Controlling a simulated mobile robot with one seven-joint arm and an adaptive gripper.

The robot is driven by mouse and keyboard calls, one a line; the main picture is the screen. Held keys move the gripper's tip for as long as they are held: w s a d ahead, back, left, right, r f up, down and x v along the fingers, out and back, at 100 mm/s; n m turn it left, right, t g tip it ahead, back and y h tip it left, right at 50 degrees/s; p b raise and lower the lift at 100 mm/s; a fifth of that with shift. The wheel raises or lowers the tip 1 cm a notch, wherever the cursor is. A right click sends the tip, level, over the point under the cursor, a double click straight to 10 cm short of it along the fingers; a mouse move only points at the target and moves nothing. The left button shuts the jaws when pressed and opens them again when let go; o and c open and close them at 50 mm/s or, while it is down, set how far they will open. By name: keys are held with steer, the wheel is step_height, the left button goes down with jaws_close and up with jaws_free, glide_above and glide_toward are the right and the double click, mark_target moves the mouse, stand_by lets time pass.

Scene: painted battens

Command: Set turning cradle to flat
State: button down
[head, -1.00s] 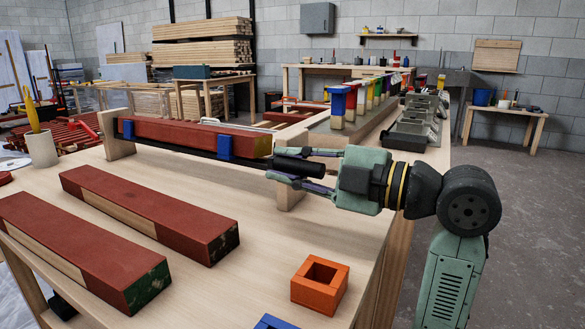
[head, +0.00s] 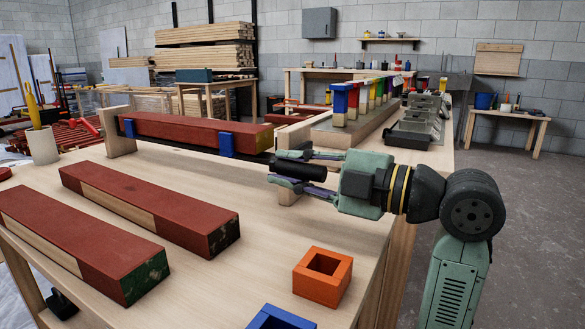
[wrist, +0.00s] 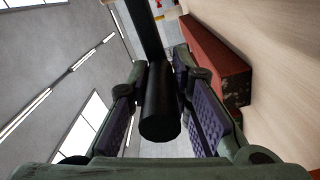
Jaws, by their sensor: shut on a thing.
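The turning cradle has a black bar (head: 185,148), wooden end supports (head: 118,135) and blue clips (head: 226,144). A red batten (head: 180,128) with a yellowish end lies along it, looking near level. My gripper (head: 296,171) is shut on the cradle's black handle (head: 303,170) at the near right end. In the wrist view the handle (wrist: 160,105) sits between the purple finger pads, with the dark bar (wrist: 143,25) running away from it. The near support is partly hidden behind my gripper.
Two red battens with bare wood middles (head: 150,208) (head: 80,240) lie on the bench (head: 245,285). An orange square block (head: 323,276) and a blue one (head: 280,318) are at the front.

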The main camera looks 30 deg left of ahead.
steer(key=shift+f, duration=0.2)
steer(key=c, duration=1.4)
jaws_free()
steer(key=shift+r, duration=0.1)
steer(key=shift+c, duration=0.2)
steer(key=shift+d, duration=0.1)
steer(key=d, duration=1.1)
steer(key=shift+s+d, duration=0.2)
steer(key=shift+d, duration=0.2)
